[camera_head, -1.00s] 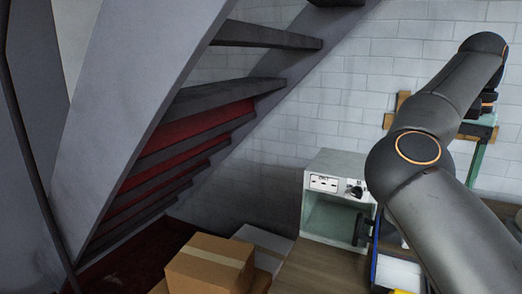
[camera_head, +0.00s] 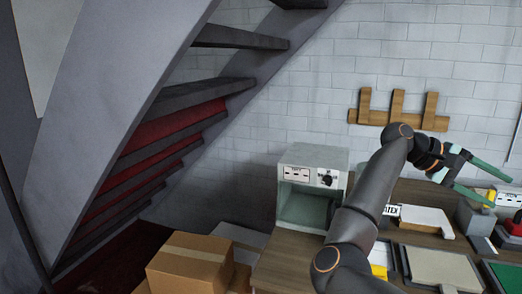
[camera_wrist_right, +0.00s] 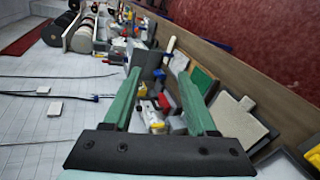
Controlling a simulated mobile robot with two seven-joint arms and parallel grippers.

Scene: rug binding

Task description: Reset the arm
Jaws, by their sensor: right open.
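My right arm (camera_head: 375,185) reaches up from the bottom of the head view and bends to the right over the workbench. My right gripper (camera_head: 484,182) has two green fingers spread apart with nothing between them, above the bench. The right wrist view also shows its green fingers (camera_wrist_right: 160,110) apart and empty, with bench items beyond them. My left gripper is in neither view.
A white box-shaped machine (camera_head: 315,160) with an open front stands on the wooden bench (camera_head: 285,262). Trays and blocks, including a beige panel (camera_head: 440,268), lie right. A wooden rack (camera_head: 397,108) hangs on the brick wall. Cardboard boxes (camera_head: 190,262) and stairs (camera_head: 190,105) are left.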

